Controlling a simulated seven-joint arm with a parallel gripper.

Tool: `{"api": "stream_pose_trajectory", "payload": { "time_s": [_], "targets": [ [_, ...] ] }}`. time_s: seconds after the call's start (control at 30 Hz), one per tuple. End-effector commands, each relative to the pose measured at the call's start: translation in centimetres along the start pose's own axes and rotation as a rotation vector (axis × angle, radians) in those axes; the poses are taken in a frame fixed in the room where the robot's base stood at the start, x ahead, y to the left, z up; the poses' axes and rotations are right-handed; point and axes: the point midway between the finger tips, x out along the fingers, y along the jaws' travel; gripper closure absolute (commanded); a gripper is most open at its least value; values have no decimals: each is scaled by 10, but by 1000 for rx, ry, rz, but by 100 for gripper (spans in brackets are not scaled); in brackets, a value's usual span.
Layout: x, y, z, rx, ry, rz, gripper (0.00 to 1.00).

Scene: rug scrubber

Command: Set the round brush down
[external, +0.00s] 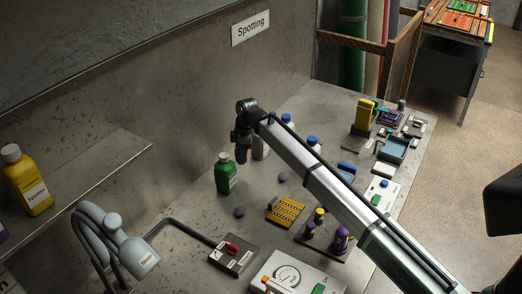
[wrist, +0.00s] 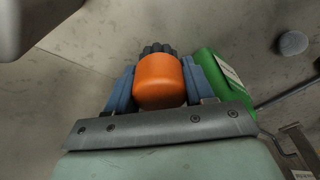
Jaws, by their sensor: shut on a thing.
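The round brush (wrist: 158,85) has an orange body, with a dark lobed end just past it in the wrist view. My gripper (wrist: 157,72) is shut on it, with one blue finger on each side. In the external view my gripper (external: 242,152) points down above the grey bench, close to the green bottle. The brush is hard to make out there. The green bottle (external: 225,174) stands upright on the bench; it also shows right beside the right finger in the wrist view (wrist: 228,88). I cannot tell whether the brush touches anything below.
Small grey round pieces (external: 239,212) lie on the bench. A yellow slotted block (external: 286,212), a purple bottle (external: 341,239), a dial box (external: 290,276) and a box with a red switch (external: 234,256) stand nearer. White blue-capped bottles (external: 313,143) stand behind my arm.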

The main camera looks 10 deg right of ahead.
Motion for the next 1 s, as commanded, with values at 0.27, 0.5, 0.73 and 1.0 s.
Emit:
{"api": "stream_pose_trajectory", "payload": {
  "time_s": [0.27, 0.5, 0.73, 1.0],
  "targets": [
    [31, 0, 5, 0, 0, 0, 80],
    [56, -1, 9, 0, 0, -1, 80],
    [65, 0, 10, 0, 0, 1, 80],
    [68, 0, 10, 0, 0, 0, 80]
  ]
}}
